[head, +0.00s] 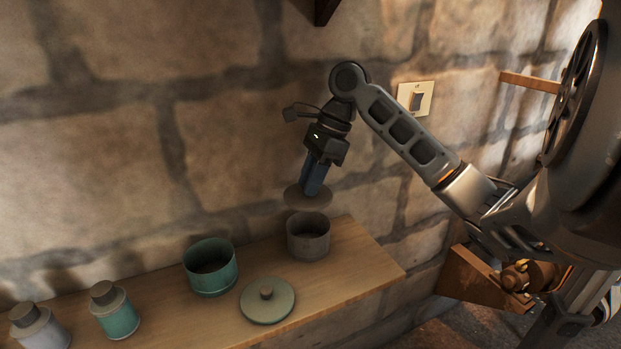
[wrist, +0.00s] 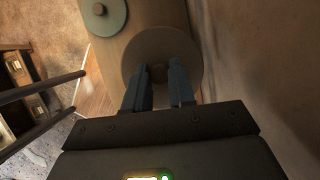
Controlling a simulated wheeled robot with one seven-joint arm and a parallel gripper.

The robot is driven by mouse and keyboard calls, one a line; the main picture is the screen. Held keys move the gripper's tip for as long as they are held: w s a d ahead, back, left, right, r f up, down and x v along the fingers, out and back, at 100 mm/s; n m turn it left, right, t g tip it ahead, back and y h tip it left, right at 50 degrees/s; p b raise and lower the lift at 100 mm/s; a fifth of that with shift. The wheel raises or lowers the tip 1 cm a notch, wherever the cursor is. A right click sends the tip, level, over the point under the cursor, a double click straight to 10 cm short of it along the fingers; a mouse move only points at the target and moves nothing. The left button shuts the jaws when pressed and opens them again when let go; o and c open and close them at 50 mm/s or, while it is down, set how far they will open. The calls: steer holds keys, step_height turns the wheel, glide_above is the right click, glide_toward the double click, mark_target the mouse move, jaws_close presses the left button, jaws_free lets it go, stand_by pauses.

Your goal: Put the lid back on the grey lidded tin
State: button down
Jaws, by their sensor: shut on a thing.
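The grey tin (head: 308,237) stands open and upright on the wooden shelf, near its right end. My gripper (head: 311,188) is shut on the grey lid (head: 293,196) and holds it roughly level above the tin, with a gap between lid and rim. In the wrist view the round lid (wrist: 140,52) lies between the fingers of my gripper (wrist: 159,80), which grip its small knob. The lid hides the tin in the wrist view.
On the shelf (head: 345,275), a green open tin (head: 211,268) stands left of the grey tin. A green lid (head: 267,301) lies in front. Two capped canisters, green (head: 116,312) and grey (head: 38,328), stand at the far left. A stone wall rises behind.

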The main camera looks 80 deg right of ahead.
steer(key=shift+f, duration=1.1)
steer(key=shift+f+b, duration=0.95)
steer(key=shift+b, duration=0.15)
steer(key=shift+f+b, duration=0.35)
steer(key=shift+f, duration=0.7)
steer(key=shift+p, duration=0.9)
steer(key=shift+f+p, duration=0.2)
steer(key=shift+p, duration=0.35)
stand_by(0.4)
steer(key=shift+c, duration=1.9)
jaws_free()
